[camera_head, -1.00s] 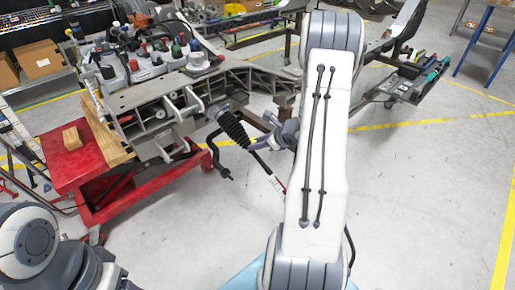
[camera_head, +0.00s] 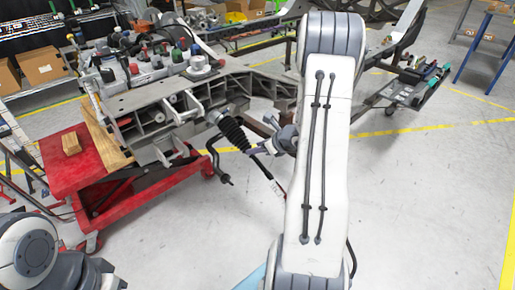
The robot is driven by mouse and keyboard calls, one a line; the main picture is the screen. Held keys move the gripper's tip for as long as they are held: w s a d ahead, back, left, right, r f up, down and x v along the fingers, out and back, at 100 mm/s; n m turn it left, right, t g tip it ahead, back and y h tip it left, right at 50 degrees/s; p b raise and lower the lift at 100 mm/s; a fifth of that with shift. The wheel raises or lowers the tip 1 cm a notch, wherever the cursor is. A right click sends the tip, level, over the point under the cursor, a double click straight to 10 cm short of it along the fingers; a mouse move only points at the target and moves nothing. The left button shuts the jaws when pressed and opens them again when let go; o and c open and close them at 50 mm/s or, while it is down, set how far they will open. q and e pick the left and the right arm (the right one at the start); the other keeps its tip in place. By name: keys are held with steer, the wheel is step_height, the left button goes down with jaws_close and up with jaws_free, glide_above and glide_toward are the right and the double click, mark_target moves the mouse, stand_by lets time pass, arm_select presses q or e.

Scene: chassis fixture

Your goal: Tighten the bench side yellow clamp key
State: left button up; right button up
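The grey metal chassis frame (camera_head: 150,97) rests over a red cart, with a black ribbed boot (camera_head: 234,132) and a thin rod reaching down and right from it. I cannot make out a yellow clamp key; it is hidden or too small to tell. My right arm fills the middle of the view. My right gripper (camera_head: 264,147) sticks out to the left of it, close beside the boot and rod in the picture. Its fingers are small and partly hidden, so I cannot tell whether they are open or touch anything. Of my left arm only links show at the lower left.
The red cart (camera_head: 62,178) carries a small wood block (camera_head: 71,144) and a wooden board (camera_head: 108,146). A tool tray on wheels (camera_head: 408,92) is at the right. The floor at the lower right is clear.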

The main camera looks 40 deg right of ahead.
steer(key=shift+o, duration=0.3)
steer(key=a+p+v, duration=0.1)
steer(key=p+v, duration=0.1)
steer(key=v, duration=0.8)
steer(key=shift+s+d+r, duration=0.15)
steer(key=shift+s+d, duration=0.05)
steer(key=shift+d, duration=0.25)
